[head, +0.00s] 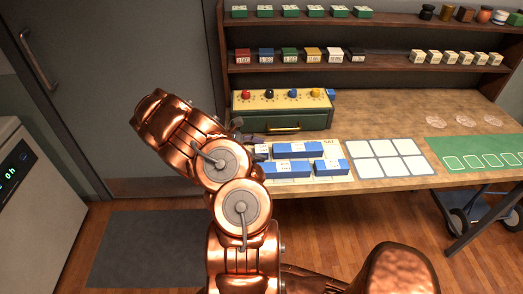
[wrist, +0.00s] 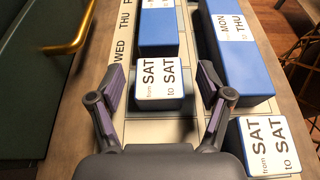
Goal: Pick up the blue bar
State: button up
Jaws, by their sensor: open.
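Several blue bars with white day labels lie on a pale printed board (head: 325,147) on the table. In the wrist view a short blue block labelled SAT to SAT (wrist: 158,84) sits between the open, empty fingers of my gripper (wrist: 162,78). A blue bar (wrist: 158,38) lies just beyond it. A long blue bar labelled MON to THU (wrist: 240,65) lies right of the right finger. Another SAT block (wrist: 268,150) is at lower right.
A green box with coloured knobs (head: 282,118) stands behind the board. A white-squared sheet (head: 388,158) and a green mat (head: 470,148) lie to the right. Shelves (head: 350,69) with small boxes rise behind. A brass handle (wrist: 72,35) shows at left.

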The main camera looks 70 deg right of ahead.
jog(key=shift+s+f, duration=0.1)
jog(key=shift+s, duration=0.05)
jog(key=shift+c, duration=0.3)
jog(key=c, duration=1.1)
jog(key=shift+c, duration=0.2)
